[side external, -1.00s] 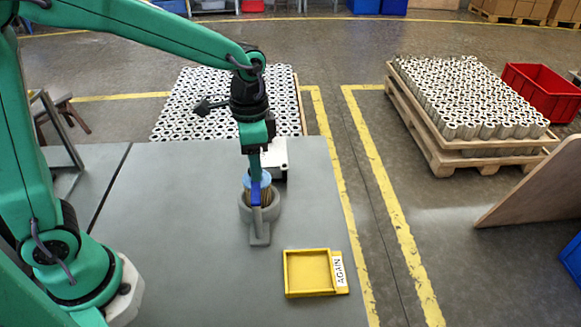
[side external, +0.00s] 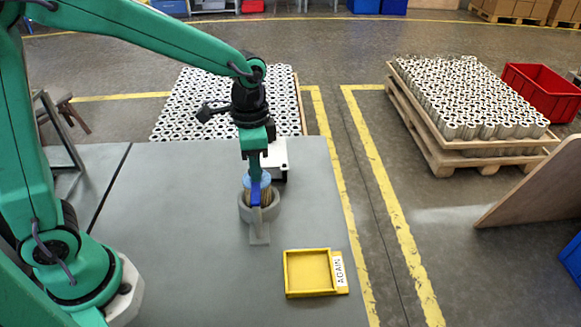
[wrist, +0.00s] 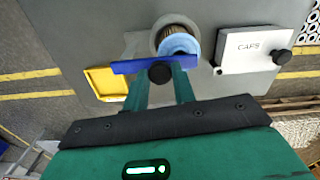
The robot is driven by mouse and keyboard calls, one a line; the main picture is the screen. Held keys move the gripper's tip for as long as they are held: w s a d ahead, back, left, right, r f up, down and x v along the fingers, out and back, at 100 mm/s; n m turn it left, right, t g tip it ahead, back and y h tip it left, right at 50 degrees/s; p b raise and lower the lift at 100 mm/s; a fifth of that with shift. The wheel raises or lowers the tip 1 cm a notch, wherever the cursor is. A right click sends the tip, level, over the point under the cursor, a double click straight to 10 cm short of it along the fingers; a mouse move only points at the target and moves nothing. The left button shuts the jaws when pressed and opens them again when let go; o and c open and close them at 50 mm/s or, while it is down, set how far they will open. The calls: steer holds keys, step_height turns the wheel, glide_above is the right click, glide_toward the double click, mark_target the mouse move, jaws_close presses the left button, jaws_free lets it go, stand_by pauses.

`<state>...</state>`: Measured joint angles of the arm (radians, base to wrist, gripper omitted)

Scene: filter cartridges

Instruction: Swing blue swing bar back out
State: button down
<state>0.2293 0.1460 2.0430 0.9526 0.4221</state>
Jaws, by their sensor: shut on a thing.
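The blue swing bar (wrist: 125,67) lies across the front of the grey round holder in the wrist view, with a black knob (wrist: 160,73) on it. In the side view the bar (side external: 256,195) shows end-on at the holder (side external: 261,229). My gripper (wrist: 160,80) is shut on the knob, one green finger on each side. In the side view my gripper (side external: 255,172) points down at the holder and hides part of it. A brown pleated cartridge with a light blue end ring (wrist: 180,43) stands in the holder.
A yellow tray marked AGAIN (side external: 288,276) lies on the grey table (side external: 190,240) at the front right. A white box marked CAPS (wrist: 235,62) with a black knob stands close behind the holder. The table left of the holder is clear.

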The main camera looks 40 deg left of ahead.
steer(key=shift+w, duration=0.1)
steer(key=d+m, duration=0.6)
steer(key=m, duration=0.9)
steer(key=shift+w+d, duration=0.4)
steer(key=shift+r, duration=0.1)
steer(key=c, duration=1.1)
jaws_free()
steer(key=shift+c, duration=0.2)
